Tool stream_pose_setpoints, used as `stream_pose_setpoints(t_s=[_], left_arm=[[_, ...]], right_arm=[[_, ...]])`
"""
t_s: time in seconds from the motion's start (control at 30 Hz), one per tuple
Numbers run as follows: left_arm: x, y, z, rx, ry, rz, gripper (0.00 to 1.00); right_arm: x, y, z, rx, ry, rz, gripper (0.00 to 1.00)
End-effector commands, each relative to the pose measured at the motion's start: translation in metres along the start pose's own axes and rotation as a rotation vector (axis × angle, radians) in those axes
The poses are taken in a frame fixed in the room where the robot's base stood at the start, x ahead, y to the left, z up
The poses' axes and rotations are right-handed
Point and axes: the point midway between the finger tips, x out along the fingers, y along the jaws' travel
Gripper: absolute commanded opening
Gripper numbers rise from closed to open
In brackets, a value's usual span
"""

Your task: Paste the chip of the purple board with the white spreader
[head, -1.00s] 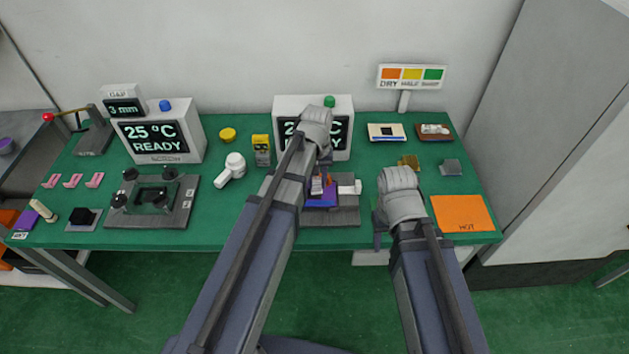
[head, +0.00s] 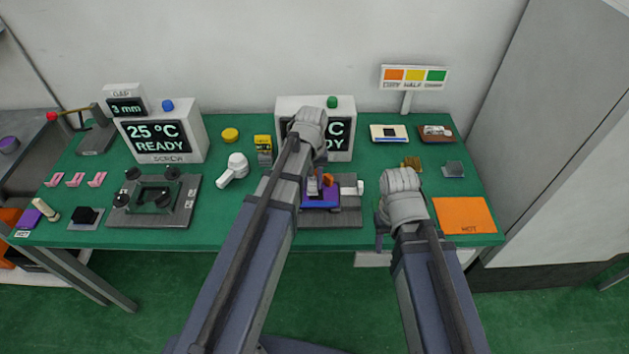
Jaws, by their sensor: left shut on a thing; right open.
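The purple board (head: 322,203) lies on a dark grey fixture (head: 345,218) at the middle front of the green table. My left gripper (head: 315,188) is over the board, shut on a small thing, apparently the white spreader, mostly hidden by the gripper. The board's chip is hidden too, and I cannot tell whether the spreader touches it. A small orange part (head: 327,180) shows at the board's back edge, and a white knob (head: 354,188) is at the fixture's right. My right gripper (head: 381,240) is open and empty near the table's front edge, right of the fixture.
A READY display box (head: 341,140) stands behind the fixture, partly covered by my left arm. A white handled tool (head: 234,168) and a yellow-topped block (head: 263,148) are to the left. An orange HOT mat (head: 463,214) lies at the right.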

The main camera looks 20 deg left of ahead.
Motion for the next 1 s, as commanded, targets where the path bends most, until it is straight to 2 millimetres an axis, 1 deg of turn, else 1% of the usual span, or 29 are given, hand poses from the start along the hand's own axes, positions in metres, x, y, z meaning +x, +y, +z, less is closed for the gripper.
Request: stream_pose_setpoints(t_s=[0.17,0.63,0.83,1.0], left_arm=[[0.0,0.003,0.001,0.001,0.0,0.0,0.0],[0.002,0.023,0.008,0.002,0.0,0.001,0.0],[0.002,0.023,0.008,0.001,-0.001,0.001,0.0],[0.001,0.018,0.008,0.0,-0.001,0.001,0.0]], right_arm=[[0.0,0.0,0.0,0.0,0.0,0.0,0.5],[0.002,0.0,0.0,0.0,0.0,0.0,0.5],[0.002,0.0,0.0,0.0,0.0,0.0,0.5],[0.001,0.0,0.0,0.0,0.0,0.0,0.5]])
